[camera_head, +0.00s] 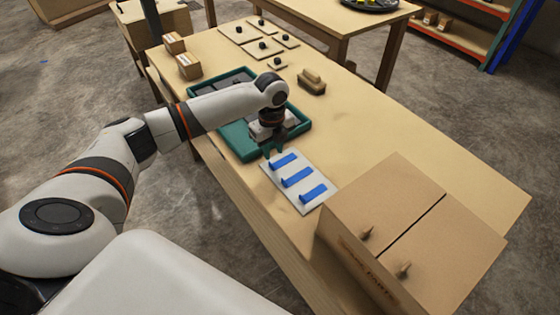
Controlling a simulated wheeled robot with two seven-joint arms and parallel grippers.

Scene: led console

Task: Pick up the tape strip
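Several blue tape strips lie in a row on a white board: a far strip (283,161), a middle strip (297,178) and a near strip (313,194). The board (287,192) lies flat near the table's left edge. My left gripper (273,152) points down at the far end of the board, close to the far strip. Its two fingers look spread apart, with nothing visible between them. Whether a finger touches the far strip is not clear. My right gripper is not in view.
A teal tray (238,146) lies behind the board, partly hidden by my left arm. A large cardboard box (400,215) stands on the near right. A tan block (312,84), small boxes (189,66) and plates with dark knobs (243,33) lie farther back. The table's right side is clear.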

